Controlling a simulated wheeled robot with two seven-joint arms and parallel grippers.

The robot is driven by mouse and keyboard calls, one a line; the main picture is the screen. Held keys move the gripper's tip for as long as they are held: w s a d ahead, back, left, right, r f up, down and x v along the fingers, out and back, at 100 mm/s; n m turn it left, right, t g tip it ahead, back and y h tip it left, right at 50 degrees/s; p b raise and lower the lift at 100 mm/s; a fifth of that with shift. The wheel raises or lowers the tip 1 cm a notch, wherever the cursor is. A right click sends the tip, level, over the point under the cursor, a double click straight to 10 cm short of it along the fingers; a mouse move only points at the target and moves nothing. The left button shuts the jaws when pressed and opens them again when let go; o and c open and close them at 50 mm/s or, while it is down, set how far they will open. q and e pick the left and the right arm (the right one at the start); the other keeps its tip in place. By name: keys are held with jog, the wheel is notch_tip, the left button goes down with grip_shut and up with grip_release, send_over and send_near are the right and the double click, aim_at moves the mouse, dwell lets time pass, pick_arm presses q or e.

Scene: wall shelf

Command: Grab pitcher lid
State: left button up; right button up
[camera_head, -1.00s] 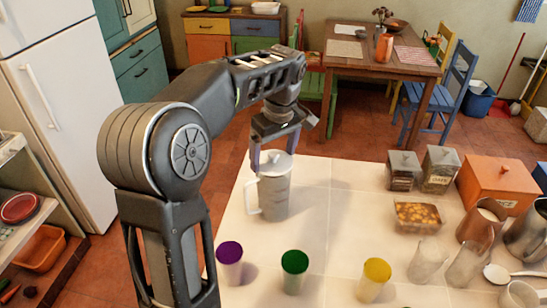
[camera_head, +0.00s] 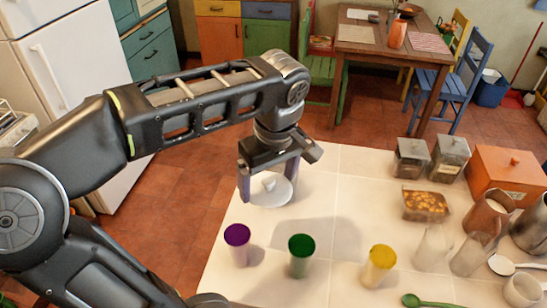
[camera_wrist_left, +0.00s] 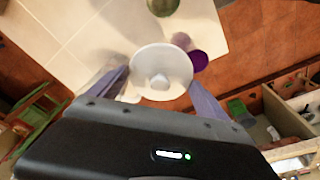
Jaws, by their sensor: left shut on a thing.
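My left gripper (camera_head: 268,182) is at the back left of the white table. It is shut on the round white pitcher lid (camera_head: 277,196), with a finger at each side of its rim. The lid's small knob points up between the fingers. In the left wrist view, the lid (camera_wrist_left: 176,70) lies between the fingertips of my left gripper (camera_wrist_left: 160,85). A small pale shape shows past the lid's lower left edge; I cannot tell what it is. The pitcher's body is not clearly visible in either view now. My right gripper is not in view.
Purple (camera_head: 237,234), green (camera_head: 301,243) and yellow (camera_head: 382,254) cups stand along the near side of the table. Jars, an orange box (camera_head: 505,175), a food container (camera_head: 426,205) and clear jugs crowd the right. The table's middle is clear.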

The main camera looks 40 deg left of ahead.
pick_arm(q)
jog(key=shift+s+d, duration=0.3)
jog(key=shift+s, duration=0.3)
